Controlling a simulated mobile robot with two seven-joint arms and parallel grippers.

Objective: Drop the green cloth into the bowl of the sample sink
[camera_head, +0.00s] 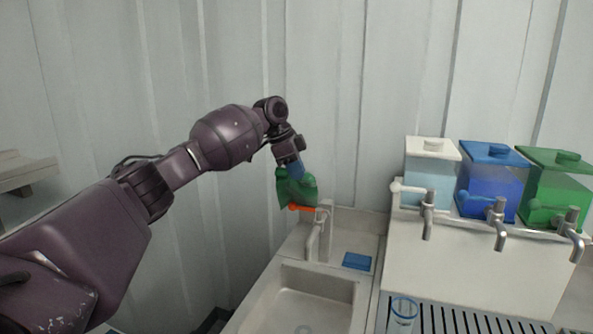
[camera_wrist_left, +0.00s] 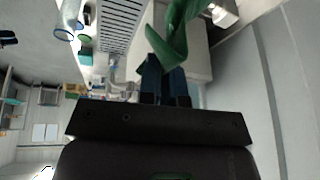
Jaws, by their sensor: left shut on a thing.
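The green cloth (camera_head: 298,187) hangs from my left gripper (camera_head: 290,168), which is shut on it. In the head view they are above the back edge of the sample sink (camera_head: 262,312), behind the tap (camera_head: 319,235). The left wrist view shows the cloth (camera_wrist_left: 177,35) draped past the fingers of my left gripper (camera_wrist_left: 163,82). The sink bowl lies nearer to me and lower than the cloth; its front part is cut off by the frame edge. My right gripper is not in view.
An orange item (camera_head: 302,208) shows just under the cloth by the tap. A blue sponge-like block (camera_head: 357,261) lies on the ledge right of the tap. White, blue (camera_head: 490,184) and green tanks with taps stand at right, above a slotted drain with a glass (camera_head: 403,312).

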